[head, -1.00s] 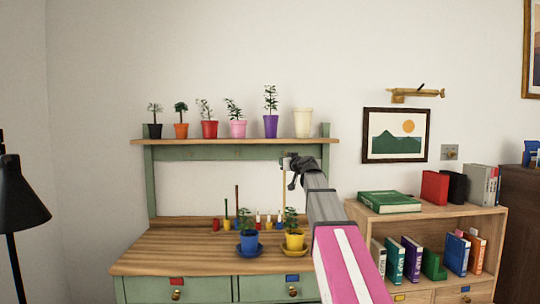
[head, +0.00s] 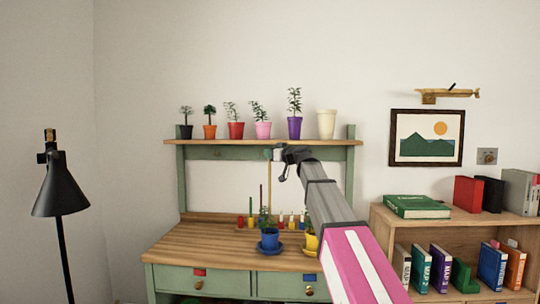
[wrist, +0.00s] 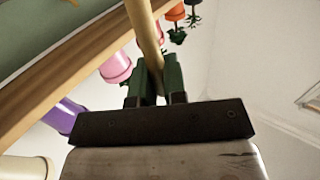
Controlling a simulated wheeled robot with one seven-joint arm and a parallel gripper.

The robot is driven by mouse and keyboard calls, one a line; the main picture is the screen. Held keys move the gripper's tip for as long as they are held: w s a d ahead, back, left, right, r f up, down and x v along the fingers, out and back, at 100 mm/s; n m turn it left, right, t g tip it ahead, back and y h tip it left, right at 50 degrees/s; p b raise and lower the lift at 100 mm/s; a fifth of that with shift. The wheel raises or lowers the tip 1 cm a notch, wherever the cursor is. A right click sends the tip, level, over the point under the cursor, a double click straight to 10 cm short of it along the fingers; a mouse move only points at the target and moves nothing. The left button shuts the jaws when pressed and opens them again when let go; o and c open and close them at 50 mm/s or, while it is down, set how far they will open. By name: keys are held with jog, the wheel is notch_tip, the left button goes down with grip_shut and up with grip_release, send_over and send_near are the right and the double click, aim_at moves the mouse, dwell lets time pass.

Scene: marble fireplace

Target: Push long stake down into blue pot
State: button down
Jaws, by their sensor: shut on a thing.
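My gripper (head: 277,155) is shut on the long stake, a thin pale wooden stick (head: 269,185). In the wrist view the stake (wrist: 145,35) runs between the two dark green fingers of my gripper (wrist: 154,82). In the head view the stake hangs upright in line with the blue pot (head: 268,242). The blue pot stands on a blue saucer on the workbench and holds a small green plant (head: 265,219). The stake's lower end is near or behind the leaves; I cannot tell whether it touches soil.
A yellow pot (head: 311,243) stands just right of the blue pot, partly hidden by my arm. Several small coloured tools stand behind them on the wooden benchtop (head: 190,240). Above, a shelf (head: 200,142) carries several potted plants. A black lamp (head: 62,190) stands at left.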

jog(key=shift+f, duration=0.1)
send_over(270, 186)
jog(key=shift+w+f, duration=0.2)
jog(key=shift+f, duration=1.9)
jog(key=shift+w+f, duration=0.15)
jog(key=shift+f, duration=4.95)
jog(key=c, duration=1.1)
grip_release()
jog(key=v, duration=1)
jog(key=shift+s+d, duration=0.25)
jog(key=shift+s, duration=0.05)
